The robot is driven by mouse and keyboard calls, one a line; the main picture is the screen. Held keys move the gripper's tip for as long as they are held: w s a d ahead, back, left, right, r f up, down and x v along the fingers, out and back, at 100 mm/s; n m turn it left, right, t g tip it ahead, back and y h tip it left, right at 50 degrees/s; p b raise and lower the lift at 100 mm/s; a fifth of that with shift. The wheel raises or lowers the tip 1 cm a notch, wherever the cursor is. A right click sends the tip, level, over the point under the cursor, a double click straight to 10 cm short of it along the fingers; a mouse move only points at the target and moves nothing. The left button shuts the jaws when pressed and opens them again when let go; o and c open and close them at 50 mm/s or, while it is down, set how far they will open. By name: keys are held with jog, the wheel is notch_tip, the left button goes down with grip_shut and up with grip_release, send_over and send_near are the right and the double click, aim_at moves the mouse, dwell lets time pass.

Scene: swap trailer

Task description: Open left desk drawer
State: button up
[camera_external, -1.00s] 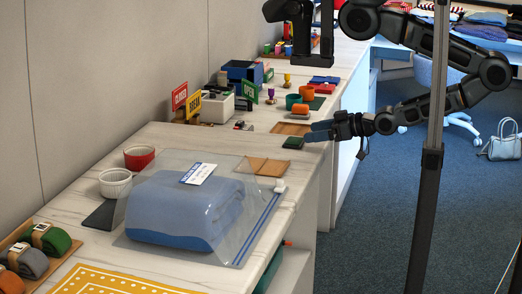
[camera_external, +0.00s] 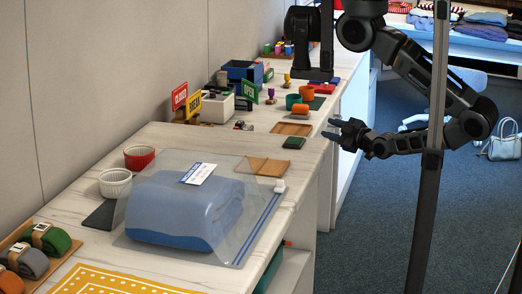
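My gripper (camera_external: 336,129) is at the counter's right edge, beside and apart from a small dark green item (camera_external: 293,142). Its two blue-grey fingers are spread apart with nothing between them. The white desk (camera_external: 353,119) runs back along the wall, and its front faces right, towards the open floor. My gripper is in front of part of this face. I cannot make out a left drawer or its handle from this side.
A plastic bag with a blue folded item (camera_external: 188,206) lies on the near counter. Small signs, boxes, orange cups (camera_external: 299,108) and a wooden tray (camera_external: 291,129) stand on the worktop. A vertical dark post (camera_external: 430,170) crosses the view at right. Blue carpet (camera_external: 370,225) is clear below.

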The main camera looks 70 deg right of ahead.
jog(key=w+d+f+n+g+h+b, duration=0.1)
jog(key=d+f+h+b, duration=0.2)
jog(key=f, duration=0.4)
jog(key=d+f+n+h+b, duration=0.1)
jog(key=d+f+b, duration=0.2)
jog(key=d+f, duration=0.3)
jog(key=w+d+f+n+g+h+b, duration=0.1)
jog(key=d+f+n+h+b, duration=0.15)
jog(key=f, duration=0.55)
jog(key=b+x, duration=0.1)
jog(key=x, duration=0.7)
jog(key=shift+m, duration=0.35)
jog(key=shift+y, duration=0.25)
grip_shut()
